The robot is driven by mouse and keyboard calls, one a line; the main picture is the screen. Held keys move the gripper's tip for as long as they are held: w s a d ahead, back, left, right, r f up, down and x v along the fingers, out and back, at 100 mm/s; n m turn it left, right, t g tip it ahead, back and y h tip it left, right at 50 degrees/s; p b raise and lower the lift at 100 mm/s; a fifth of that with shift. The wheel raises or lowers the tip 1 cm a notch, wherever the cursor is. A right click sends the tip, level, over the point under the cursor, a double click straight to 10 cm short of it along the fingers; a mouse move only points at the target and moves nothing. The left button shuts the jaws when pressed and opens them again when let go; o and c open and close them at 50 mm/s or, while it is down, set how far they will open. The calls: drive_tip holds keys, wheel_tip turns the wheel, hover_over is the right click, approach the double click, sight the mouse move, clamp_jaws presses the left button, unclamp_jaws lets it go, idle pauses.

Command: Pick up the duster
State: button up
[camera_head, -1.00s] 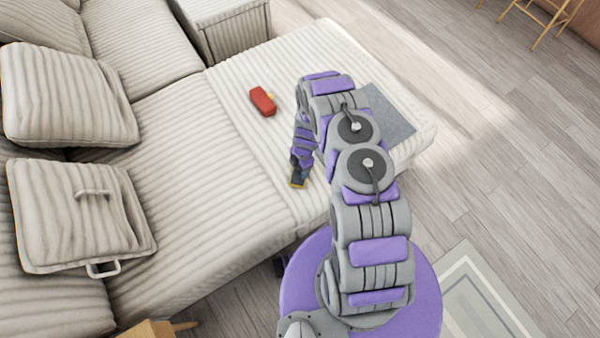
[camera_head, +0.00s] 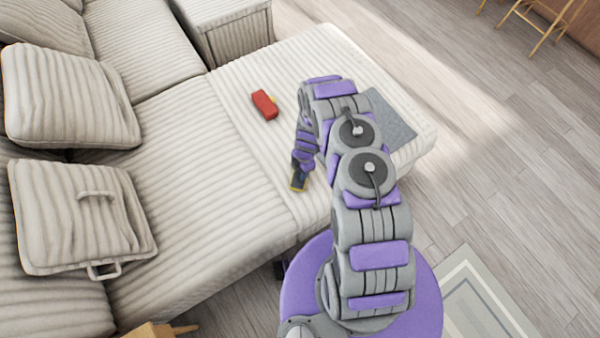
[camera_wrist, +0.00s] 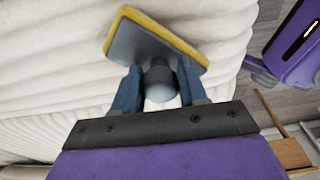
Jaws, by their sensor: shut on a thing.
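The duster (camera_wrist: 155,48) has a grey head with a yellow edge and a round grey handle. In the wrist view its handle (camera_wrist: 160,82) sits between the two blue fingers of my gripper (camera_wrist: 160,88), which is shut on it. The head extends beyond the fingertips. In the head view the duster (camera_head: 298,184) is small at the end of my arm, over the front part of the sofa seat. My gripper (camera_head: 299,170) is at the duster's upper end there. Whether the duster touches the cushion is hard to tell.
A red object (camera_head: 264,105) lies on the cream ribbed sofa (camera_head: 225,130), left of my arm. A grey flat item (camera_head: 388,125) lies behind my arm on the right. Pillows (camera_head: 80,215) are at the left. Wooden floor (camera_head: 500,170) is open at the right.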

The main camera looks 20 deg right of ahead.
drive_tip(key=shift+w+d+r, duration=0.1)
drive_tip(key=shift+d+r, duration=0.25)
drive_tip(key=shift+r, duration=0.15)
drive_tip(key=r+p, duration=0.1)
drive_tip(key=r, duration=0.1)
drive_tip(key=r+p, duration=0.1)
drive_tip(key=shift+s+d+p, duration=0.3)
drive_tip(key=shift+s+p, duration=0.05)
drive_tip(key=shift+s, duration=0.05)
drive_tip(key=s+d+r+p, duration=0.1)
drive_tip(key=s+d+p, duration=0.7)
drive_tip(key=s, duration=0.4)
drive_tip(key=shift+s+d+p, duration=0.15)
drive_tip(key=shift+d+p, duration=0.2)
drive_tip(key=shift+p, duration=0.1)
